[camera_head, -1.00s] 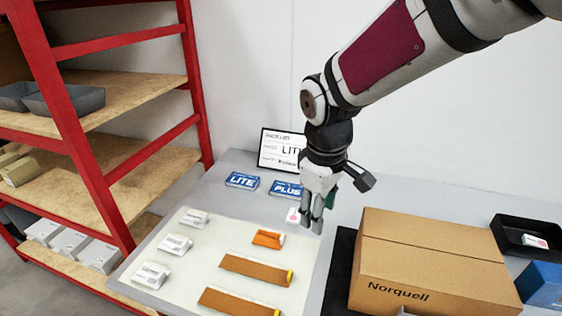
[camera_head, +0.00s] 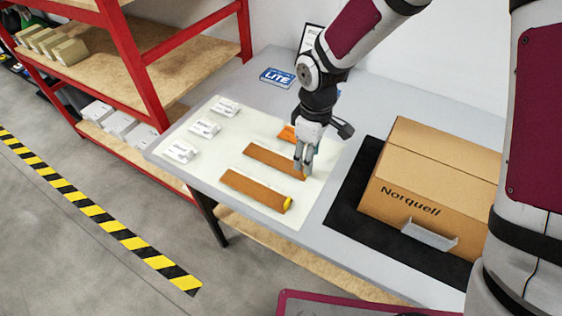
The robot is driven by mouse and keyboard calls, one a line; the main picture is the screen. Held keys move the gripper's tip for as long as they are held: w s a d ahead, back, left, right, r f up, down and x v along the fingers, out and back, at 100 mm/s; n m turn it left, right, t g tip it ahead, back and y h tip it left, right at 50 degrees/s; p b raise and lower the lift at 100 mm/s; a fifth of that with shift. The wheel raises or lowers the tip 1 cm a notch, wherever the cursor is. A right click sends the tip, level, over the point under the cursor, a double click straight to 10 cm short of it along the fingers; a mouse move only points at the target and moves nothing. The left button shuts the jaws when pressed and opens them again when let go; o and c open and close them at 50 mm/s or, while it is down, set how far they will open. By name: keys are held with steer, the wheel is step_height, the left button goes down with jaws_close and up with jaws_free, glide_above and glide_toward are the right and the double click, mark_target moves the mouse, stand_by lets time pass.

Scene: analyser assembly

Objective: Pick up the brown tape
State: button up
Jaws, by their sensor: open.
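My gripper (camera_head: 303,168) points down, open, over the white mat (camera_head: 228,152) on the grey table, at the right end of the upper brown bar (camera_head: 270,158). I cannot tell whether its fingers touch the bar. A small orange item (camera_head: 287,132), perhaps a tape holder, lies just behind the gripper and is partly hidden by it. A second brown bar (camera_head: 252,190) with a yellow right end lies nearer the front edge. Which of these is the brown tape is not clear from the picture.
Several small white packs (camera_head: 205,128) lie along the mat's left side. A brown Norquell carton (camera_head: 425,185) stands on a black mat (camera_head: 345,210) at right. A blue LITE box (camera_head: 277,78) lies behind. A red-framed shelf (camera_head: 140,75) stands at left.

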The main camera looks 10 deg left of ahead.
step_height(320, 180, down, 6)
steer(key=shift+w+d+r, duration=0.15)
steer(key=shift+r, duration=0.05)
steer(key=c, duration=0.8)
